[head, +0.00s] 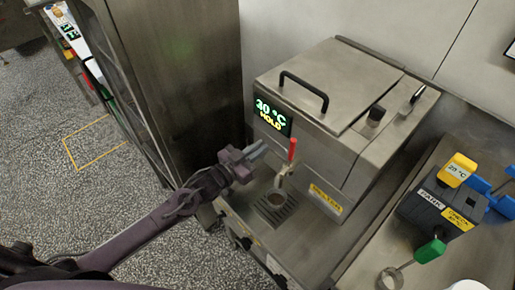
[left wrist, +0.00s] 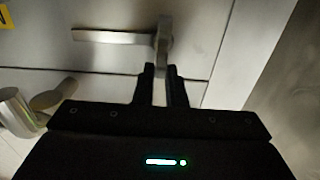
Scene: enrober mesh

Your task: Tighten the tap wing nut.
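The melter's tap (head: 283,180) has a red lever (head: 292,148) and stands over a drip grate on the machine's front. My left gripper (head: 265,148) is in front of the machine, just left of the lever. In the left wrist view its two fingers (left wrist: 160,72) are apart with a narrow gap. The lower end of an upright grey metal piece (left wrist: 163,45), possibly the wing nut, lines up with that gap. A metal bar (left wrist: 110,37) runs left from it. I cannot tell whether the fingers touch the piece. My right gripper is not in view.
The melter (head: 320,110) shows 30 °C and HOLD, with its lid closed. A tall metal cabinet (head: 185,80) stands close on the left. On the right bench are a dark block (head: 432,200) with coloured handles and a green-handled tool (head: 430,250).

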